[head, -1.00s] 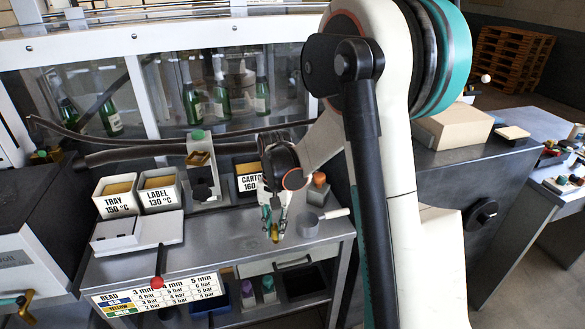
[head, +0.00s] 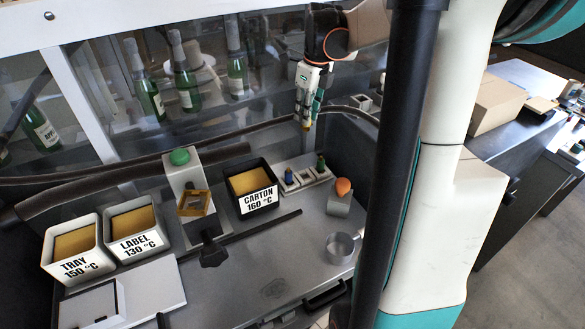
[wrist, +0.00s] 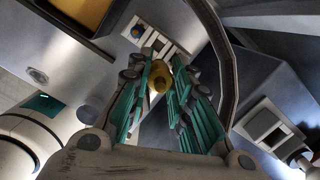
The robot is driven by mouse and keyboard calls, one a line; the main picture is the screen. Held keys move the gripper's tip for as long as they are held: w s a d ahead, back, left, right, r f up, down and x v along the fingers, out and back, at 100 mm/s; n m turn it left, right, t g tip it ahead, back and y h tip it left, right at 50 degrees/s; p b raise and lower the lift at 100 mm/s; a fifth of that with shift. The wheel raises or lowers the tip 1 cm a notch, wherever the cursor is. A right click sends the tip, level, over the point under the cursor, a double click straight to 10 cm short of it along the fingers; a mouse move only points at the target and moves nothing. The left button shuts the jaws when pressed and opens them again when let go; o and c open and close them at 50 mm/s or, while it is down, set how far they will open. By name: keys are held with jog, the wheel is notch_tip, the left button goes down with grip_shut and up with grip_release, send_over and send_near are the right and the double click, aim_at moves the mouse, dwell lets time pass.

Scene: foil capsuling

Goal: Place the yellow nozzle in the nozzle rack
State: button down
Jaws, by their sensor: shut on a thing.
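My gripper (head: 306,122) is shut on the yellow nozzle (head: 306,125) and holds it in the air, above and behind the nozzle rack in the head view. In the wrist view the yellow nozzle (wrist: 159,78) sits between the teal fingers. The pale nozzle rack (head: 304,178) stands on the bench, right of the CARTON pot. A blue nozzle (head: 288,177) is at its left and a green nozzle (head: 320,162) at its right, with an empty-looking place between. The wrist view shows part of the rack (wrist: 153,38) beyond the fingertips; the fingers hide some of it.
The black CARTON pot (head: 254,190) stands left of the rack. An orange-tipped holder (head: 341,195) and a round metal cup (head: 341,249) are to the right. A dark hose (head: 240,135) runs behind the rack. The bench front is mostly clear.

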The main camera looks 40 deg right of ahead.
jog(key=shift+d+f, duration=0.15)
jog(key=shift+f, duration=0.15)
notch_tip(320, 180, down, 19)
jog(key=b, duration=0.6)
jog(key=shift+b, duration=0.35)
jog(key=shift+f, duration=0.1)
jog(key=shift+f, duration=0.15)
jog(key=c, duration=1.4)
grip_release()
jog(key=shift+c, duration=0.2)
notch_tip(320, 180, up, 12)
jog(key=s+p, duration=0.1)
jog(key=p, duration=0.3)
jog(key=shift+s, duration=0.35)
jog(key=shift+d, duration=0.1)
